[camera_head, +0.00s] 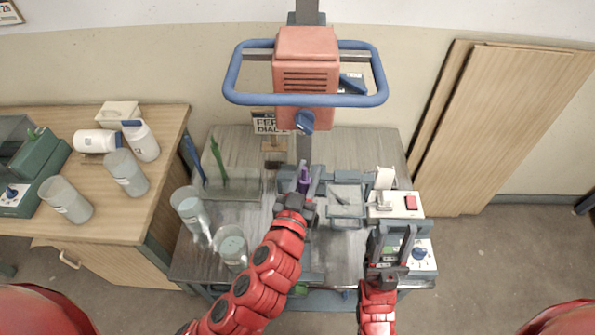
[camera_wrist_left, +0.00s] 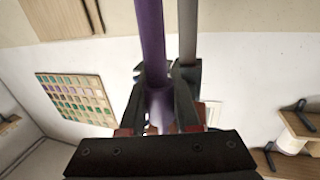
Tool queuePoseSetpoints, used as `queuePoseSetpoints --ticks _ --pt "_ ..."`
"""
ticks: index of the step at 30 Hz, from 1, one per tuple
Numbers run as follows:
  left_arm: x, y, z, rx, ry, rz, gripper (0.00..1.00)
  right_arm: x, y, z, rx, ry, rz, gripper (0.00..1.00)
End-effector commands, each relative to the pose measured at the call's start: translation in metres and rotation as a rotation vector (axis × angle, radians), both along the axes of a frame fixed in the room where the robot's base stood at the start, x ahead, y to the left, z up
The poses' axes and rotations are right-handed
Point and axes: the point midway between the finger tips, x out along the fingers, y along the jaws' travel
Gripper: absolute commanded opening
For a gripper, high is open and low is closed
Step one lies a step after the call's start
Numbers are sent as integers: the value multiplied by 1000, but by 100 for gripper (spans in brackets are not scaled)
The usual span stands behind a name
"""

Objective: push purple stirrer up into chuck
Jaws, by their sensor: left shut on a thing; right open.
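The purple stirrer (camera_head: 304,178) shows as a short piece just beyond my left gripper, below the orange mixer head (camera_head: 306,75). My left gripper (camera_head: 296,200) is shut on it. In the left wrist view the purple shaft (camera_wrist_left: 150,40) runs between the two fingers (camera_wrist_left: 165,95) and out of the top of the picture. The chuck cannot be made out; the mixer head hides its underside in the head view. My right gripper (camera_head: 390,242) is open and empty, at the right front of the bench.
The metal bench (camera_head: 240,140) holds clear buckets (camera_head: 232,245), a rack with a green stirrer (camera_head: 218,160), a scale (camera_head: 397,206) and a small tray (camera_head: 346,202). A blue guard bar (camera_head: 235,75) rings the mixer head. A grey rod (camera_wrist_left: 188,40) runs beside the purple shaft.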

Motion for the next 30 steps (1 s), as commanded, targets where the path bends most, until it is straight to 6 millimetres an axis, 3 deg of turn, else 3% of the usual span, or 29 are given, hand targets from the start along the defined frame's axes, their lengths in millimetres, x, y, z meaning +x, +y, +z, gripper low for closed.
queuePoseSetpoints --ticks 5,21,30 --pt "19 2 -4 3 -6 3 0 0 0 -21 0 0 0 48" --pt "78 2 1 5 1 3 0 0 0 0 0 0 0 48" --pt "98 1 0 4 -1 2 0 0 0 5 0 0 0 48"
